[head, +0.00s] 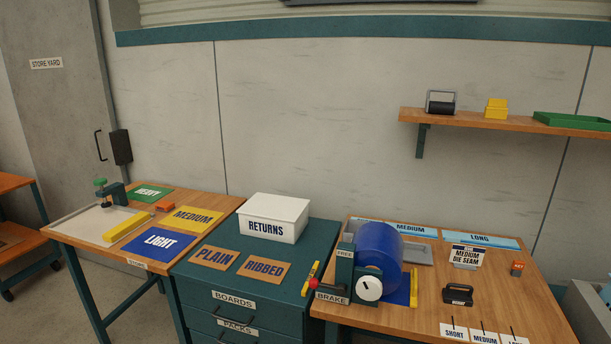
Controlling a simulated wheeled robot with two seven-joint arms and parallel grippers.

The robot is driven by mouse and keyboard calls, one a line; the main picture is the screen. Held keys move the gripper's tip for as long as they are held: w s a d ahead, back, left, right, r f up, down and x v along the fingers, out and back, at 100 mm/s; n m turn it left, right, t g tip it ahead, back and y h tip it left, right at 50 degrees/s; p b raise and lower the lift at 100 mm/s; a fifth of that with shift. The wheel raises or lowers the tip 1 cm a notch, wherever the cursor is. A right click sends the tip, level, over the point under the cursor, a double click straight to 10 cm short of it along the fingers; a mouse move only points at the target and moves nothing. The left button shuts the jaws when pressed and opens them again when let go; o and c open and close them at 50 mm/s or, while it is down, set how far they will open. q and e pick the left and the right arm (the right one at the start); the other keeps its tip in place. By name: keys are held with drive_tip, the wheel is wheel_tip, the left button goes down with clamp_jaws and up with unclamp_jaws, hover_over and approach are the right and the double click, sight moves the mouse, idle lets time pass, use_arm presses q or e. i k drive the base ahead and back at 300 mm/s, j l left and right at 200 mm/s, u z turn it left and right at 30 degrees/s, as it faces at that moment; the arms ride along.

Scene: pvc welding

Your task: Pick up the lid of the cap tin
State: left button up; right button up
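I cannot pick out a tin labelled as the cap tin, or its lid, in the head view. A white box marked RETURNS (273,217) stands on the teal cabinet (215,255) in the middle, and its top looks closed. Neither of my grippers shows in this view.
The left table (184,197) holds coloured mats, a yellow bar (127,226) and a clamp (104,192). The right bench (440,290) holds a blue roll (379,250), a black-handled tool (458,294) and a die seam sign (466,257). A wall shelf (480,117) holds a green tray (572,121).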

sight(414, 252)
drive_tip(key=i+l+z, duration=0.1)
drive_tip(key=i+l, duration=0.7)
drive_tip(key=i, duration=0.3)
drive_tip(key=k+l+u, duration=0.2)
drive_tip(key=l, duration=0.2)
drive_tip(key=k+l+u, duration=0.2)
drive_tip(key=l, duration=0.25)
drive_tip(key=k+l+u, duration=0.15)
drive_tip(key=l, duration=0.2)
drive_tip(key=k, duration=0.05)
